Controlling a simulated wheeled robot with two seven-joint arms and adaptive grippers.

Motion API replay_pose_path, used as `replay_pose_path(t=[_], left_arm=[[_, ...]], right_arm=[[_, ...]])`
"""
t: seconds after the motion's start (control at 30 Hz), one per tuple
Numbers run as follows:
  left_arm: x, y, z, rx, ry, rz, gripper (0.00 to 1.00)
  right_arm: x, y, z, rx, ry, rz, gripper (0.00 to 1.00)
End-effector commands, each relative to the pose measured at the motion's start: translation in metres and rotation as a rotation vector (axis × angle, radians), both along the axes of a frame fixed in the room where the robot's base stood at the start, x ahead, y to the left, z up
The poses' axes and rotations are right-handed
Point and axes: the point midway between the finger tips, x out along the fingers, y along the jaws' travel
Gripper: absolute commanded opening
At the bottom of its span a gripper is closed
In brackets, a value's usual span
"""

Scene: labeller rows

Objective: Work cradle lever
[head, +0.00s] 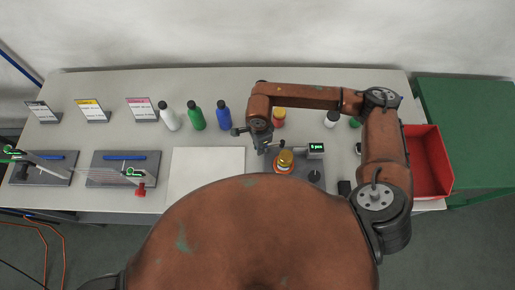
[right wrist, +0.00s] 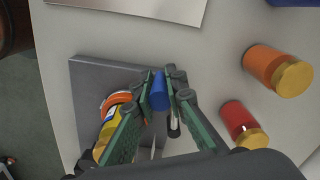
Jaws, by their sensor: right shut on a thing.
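The cradle station is a grey base plate (head: 318,183), which also shows in the right wrist view (right wrist: 88,72). A jar with a gold lid (head: 286,157) and orange and white bands sits on it; it shows at the left of the right wrist view (right wrist: 108,125), partly hidden by a finger. The cradle lever's blue grip (right wrist: 159,92) stands between the green fingers. My right gripper (head: 268,147) is shut on this grip, beside the jar; its fingers fill the middle of the right wrist view (right wrist: 160,80). My left gripper is out of view.
A small display (head: 316,149) stands beside the jar. White (head: 168,117), green (head: 196,117) and blue (head: 223,117) bottles stand behind. Orange (right wrist: 272,68) and red (right wrist: 240,122) jars stand near the gripper. A red bin (head: 428,162) is at right. A pale sheet (head: 207,168) lies left.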

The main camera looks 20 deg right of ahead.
Motion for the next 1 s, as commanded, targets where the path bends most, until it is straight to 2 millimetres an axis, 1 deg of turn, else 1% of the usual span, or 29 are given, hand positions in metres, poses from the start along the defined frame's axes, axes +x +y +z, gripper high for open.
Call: replay_pose_path(t=[0.03,0.23,0.43,0.8,0.83,1.0], left_arm=[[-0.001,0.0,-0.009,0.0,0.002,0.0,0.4],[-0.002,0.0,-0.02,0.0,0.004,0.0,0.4],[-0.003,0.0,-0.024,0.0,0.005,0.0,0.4],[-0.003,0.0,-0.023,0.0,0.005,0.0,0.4],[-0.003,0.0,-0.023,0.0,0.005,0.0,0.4],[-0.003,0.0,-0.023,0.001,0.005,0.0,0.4]], right_arm=[[0.0,-0.001,-0.004,0.0,-0.002,0.025,0.0],[-0.004,-0.002,-0.002,0.0,-0.001,0.098,0.0],[-0.005,-0.002,0.0,0.001,-0.001,0.128,0.0],[-0.005,-0.002,0.001,0.001,-0.001,0.13,0.0],[-0.005,-0.002,0.001,0.001,-0.001,0.13,0.14],[-0.005,-0.002,0.001,0.001,0.0,0.129,0.25]])
